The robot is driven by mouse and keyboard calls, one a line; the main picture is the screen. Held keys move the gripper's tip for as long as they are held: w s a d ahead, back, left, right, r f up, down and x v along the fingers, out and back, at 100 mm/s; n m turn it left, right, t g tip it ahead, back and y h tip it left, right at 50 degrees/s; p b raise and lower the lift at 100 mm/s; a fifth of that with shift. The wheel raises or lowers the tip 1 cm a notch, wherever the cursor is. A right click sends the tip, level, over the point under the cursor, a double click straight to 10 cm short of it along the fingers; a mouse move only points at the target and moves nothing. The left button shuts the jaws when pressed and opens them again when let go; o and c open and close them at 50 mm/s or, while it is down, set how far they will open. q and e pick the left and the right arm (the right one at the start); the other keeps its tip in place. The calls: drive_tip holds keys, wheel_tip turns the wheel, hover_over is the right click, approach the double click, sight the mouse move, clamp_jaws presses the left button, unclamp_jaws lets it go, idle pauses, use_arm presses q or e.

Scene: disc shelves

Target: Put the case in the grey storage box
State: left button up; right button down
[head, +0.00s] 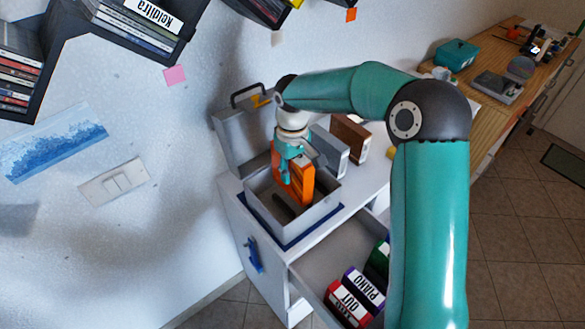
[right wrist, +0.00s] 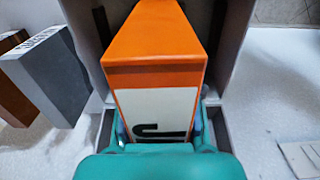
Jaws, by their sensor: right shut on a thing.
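An orange case (head: 297,178) is held by my right gripper (head: 287,158) in the head view. The case is upright, its lower part over or inside the opening of the grey storage box (head: 318,213). I cannot tell whether it touches the box floor. In the right wrist view the orange case (right wrist: 158,55), with a white label and dark lettering, fills the middle between the teal fingers of the right gripper (right wrist: 160,128). The grey box wall (right wrist: 236,45) shows beside it. My left gripper is not in view.
The box's raised lid (head: 238,135) stands behind it. A grey case (head: 330,150) and a brown case (head: 350,137) stand to its right. An open drawer (head: 310,270) in front holds several cases. Wall shelves (head: 55,60) hang at upper left.

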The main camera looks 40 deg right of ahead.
drive_tip(key=shift+f+b, duration=0.55)
drive_tip(key=shift+f, duration=0.1)
drive_tip(key=c, duration=0.8)
unclamp_jaws()
drive_tip(key=shift+o, duration=0.2)
drive_tip(key=shift+r, duration=0.15)
wheel_tip(320, 180, up, 13)
drive_tip(key=shift+p, duration=0.3)
drive_tip(key=shift+s, duration=0.1)
